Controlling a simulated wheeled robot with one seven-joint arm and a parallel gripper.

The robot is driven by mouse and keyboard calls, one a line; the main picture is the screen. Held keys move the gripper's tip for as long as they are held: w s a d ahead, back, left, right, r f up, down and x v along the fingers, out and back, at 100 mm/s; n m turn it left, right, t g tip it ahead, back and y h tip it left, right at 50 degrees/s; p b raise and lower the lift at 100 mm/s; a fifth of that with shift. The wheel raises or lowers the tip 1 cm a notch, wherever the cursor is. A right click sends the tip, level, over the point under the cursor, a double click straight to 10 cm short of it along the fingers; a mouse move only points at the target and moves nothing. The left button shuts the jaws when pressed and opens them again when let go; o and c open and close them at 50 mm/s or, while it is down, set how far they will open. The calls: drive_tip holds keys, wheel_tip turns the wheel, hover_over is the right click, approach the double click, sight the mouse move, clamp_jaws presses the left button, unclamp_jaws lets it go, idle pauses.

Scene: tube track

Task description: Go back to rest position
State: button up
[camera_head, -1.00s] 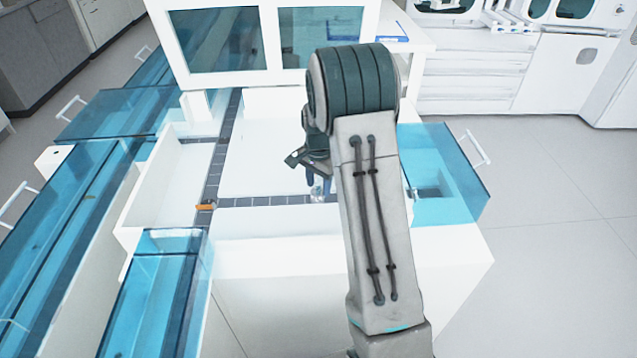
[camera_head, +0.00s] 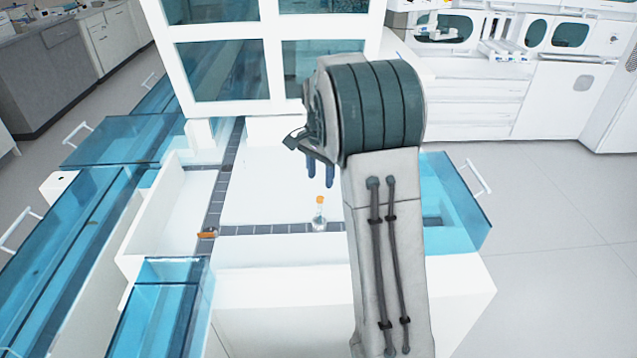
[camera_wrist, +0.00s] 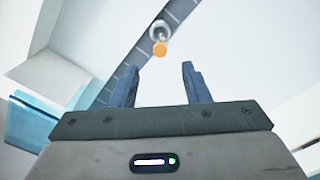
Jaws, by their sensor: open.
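My gripper (camera_head: 320,170) is raised above the white table of the tube track, its two blue fingers apart and empty. A small clear flask with an orange cap (camera_head: 319,214) stands upright on the dark grey track (camera_head: 270,229), a little below and in front of my gripper in the head view. In the wrist view the orange cap (camera_wrist: 159,48) shows beyond the open fingertips (camera_wrist: 158,80), apart from them. My arm covers part of the track's right end.
An orange piece (camera_head: 208,233) lies at the track's corner on the left. Blue transparent covers (camera_head: 456,200) flank the table on both sides. A white-framed glass cabinet (camera_head: 268,60) stands behind the table. Open grey floor (camera_head: 560,240) lies to the right.

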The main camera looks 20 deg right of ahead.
drive_tip(key=shift+s+a+r, duration=0.15)
drive_tip(key=shift+s+r, duration=0.1)
drive_tip(key=shift+r, duration=0.35)
drive_tip(key=s+a+r+n+t+p, duration=0.1)
drive_tip(key=s+a+r+n+p, duration=0.1)
drive_tip(key=s, duration=0.7)
drive_tip(key=s+a+r+n+t+p, duration=0.1)
drive_tip(key=s+a+r+n, duration=0.2)
drive_tip(key=s+n, duration=0.3)
drive_tip(key=s+a+r+n+p, duration=0.2)
drive_tip(key=s+r+n, duration=0.1)
drive_tip(key=s, duration=0.9)
drive_tip(key=shift+s+a+r+n+t+p, duration=0.35)
drive_tip(key=shift+s+n+t, duration=0.05)
drive_tip(key=shift+n, duration=0.1)
